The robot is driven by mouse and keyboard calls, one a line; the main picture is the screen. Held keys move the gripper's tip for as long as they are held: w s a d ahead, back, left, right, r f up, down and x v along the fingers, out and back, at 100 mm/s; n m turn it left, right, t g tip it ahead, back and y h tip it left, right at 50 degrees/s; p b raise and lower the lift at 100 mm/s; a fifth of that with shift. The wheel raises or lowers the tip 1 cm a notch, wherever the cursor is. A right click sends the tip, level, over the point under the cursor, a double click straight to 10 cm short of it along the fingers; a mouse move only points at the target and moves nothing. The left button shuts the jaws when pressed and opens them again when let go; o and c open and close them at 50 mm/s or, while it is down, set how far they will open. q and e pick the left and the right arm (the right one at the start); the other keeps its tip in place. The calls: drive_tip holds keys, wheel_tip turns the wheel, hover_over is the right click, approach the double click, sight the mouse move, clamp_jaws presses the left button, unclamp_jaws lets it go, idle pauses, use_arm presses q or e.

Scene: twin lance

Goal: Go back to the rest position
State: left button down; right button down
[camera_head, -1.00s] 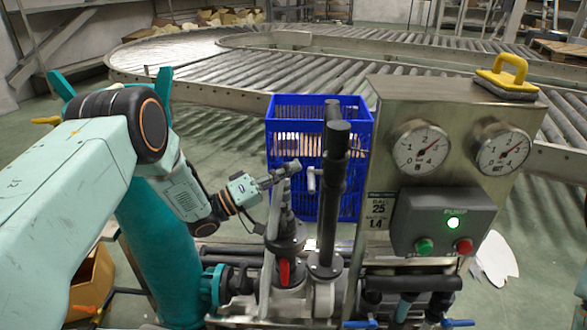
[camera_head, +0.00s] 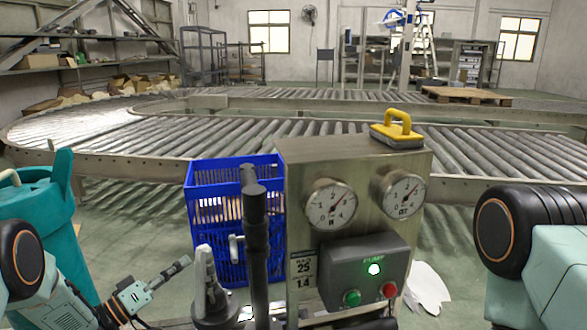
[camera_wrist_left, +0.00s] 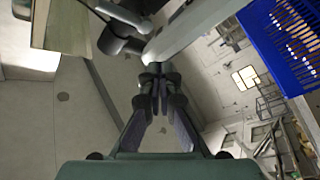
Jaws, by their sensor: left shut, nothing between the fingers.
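My left gripper (camera_head: 178,270) is low at the left in the head view, a little left of the grey pump fittings, with clear space between them in the picture. It is shut and empty; in the left wrist view its fingers (camera_wrist_left: 158,88) meet with nothing between them. My left forearm runs off the bottom left corner. Part of my right arm shows at the right edge, but its gripper is out of view.
The pump panel (camera_head: 362,160) has two gauges, a lit green lamp (camera_head: 374,269) and two buttons. A yellow-handled tool (camera_head: 397,127) sits on top. A blue crate (camera_head: 200,180) stands behind black pipes (camera_head: 256,230). A roller conveyor (camera_head: 480,150) spans behind.

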use_arm(q)
drive_tip(key=s+f+n+g+y, duration=0.15)
drive_tip(key=s+f+y, duration=0.25)
drive_tip(key=f+y, duration=0.6)
drive_tip(key=s+d+f+g+y+p, duration=0.1)
drive_tip(key=s+d+f+g, duration=0.2)
drive_tip(key=s+f+g, duration=0.6)
drive_tip(key=s+d+r+m+g+y+p, duration=0.1)
drive_tip(key=s+g, duration=0.1)
drive_tip(key=s, duration=1.3)
drive_tip(key=s+d+r+g+y+p, duration=0.1)
drive_tip(key=s+g, duration=0.2)
drive_tip(key=s, duration=1.2)
drive_tip(key=shift+s+d+r+m+y, duration=0.3)
drive_tip(key=shift+s+d+r+m, duration=0.05)
drive_tip(key=shift+d+r, duration=0.05)
